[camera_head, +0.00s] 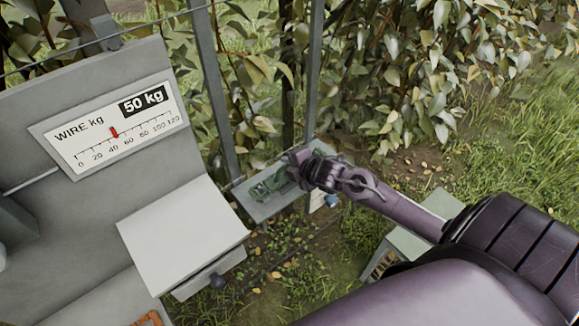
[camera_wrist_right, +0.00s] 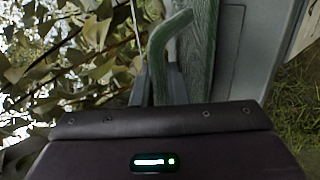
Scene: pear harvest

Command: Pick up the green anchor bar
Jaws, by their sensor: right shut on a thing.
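The green anchor bar (camera_head: 268,185) shows at a small grey shelf between the posts in the head view. In the right wrist view the bar (camera_wrist_right: 160,45) is a rounded green rod with a bent end, running between my fingers. My right gripper (camera_head: 292,172) is over the shelf and shut on the bar; it also shows in the right wrist view (camera_wrist_right: 158,88). The wrist body hides the lower part of the grip. I cannot tell whether the bar still touches the shelf. My left gripper is not in view.
The grey shelf (camera_head: 262,209) sits by thin metal posts (camera_head: 213,85). A wire gauge (camera_head: 115,125) reading 50 kg and a pale box (camera_head: 182,235) stand left. Leafy branches (camera_head: 400,70) hang behind. A pale green box (camera_head: 407,243) is partly behind my right arm.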

